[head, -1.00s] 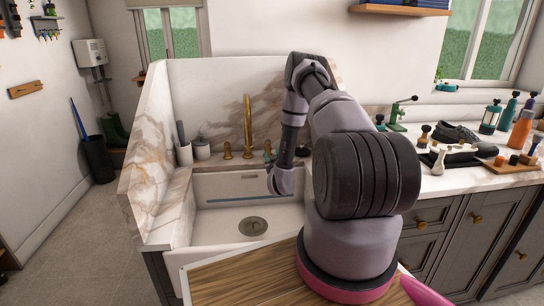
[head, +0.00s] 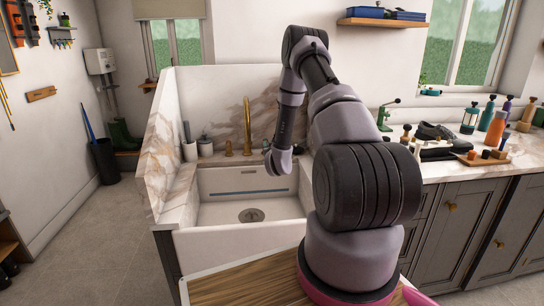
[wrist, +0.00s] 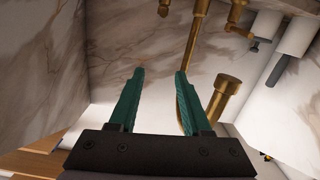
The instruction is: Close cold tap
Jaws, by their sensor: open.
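The brass spout (head: 247,125) stands at the back of the white sink (head: 225,243), with a brass tap (head: 228,149) to its left. The spout also shows in the wrist view (wrist: 196,45). There, a near brass cylinder (wrist: 226,95), probably a tap body, stands just right of my gripper's right finger, and another brass fitting (wrist: 238,22) shows farther off. My gripper (wrist: 160,75) is open, its teal fingers apart with nothing between them. In the head view, it is at the sink's back right, mostly hidden by my wrist. I cannot tell which tap is cold.
Pale cups (head: 190,151) stand left of the taps. Marbled panels (head: 157,150) wall the sink's left and back. The counter (head: 440,172) at right holds bottles, a dark shoe and a green stand (head: 386,115). The sink basin is empty. Open floor lies at left.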

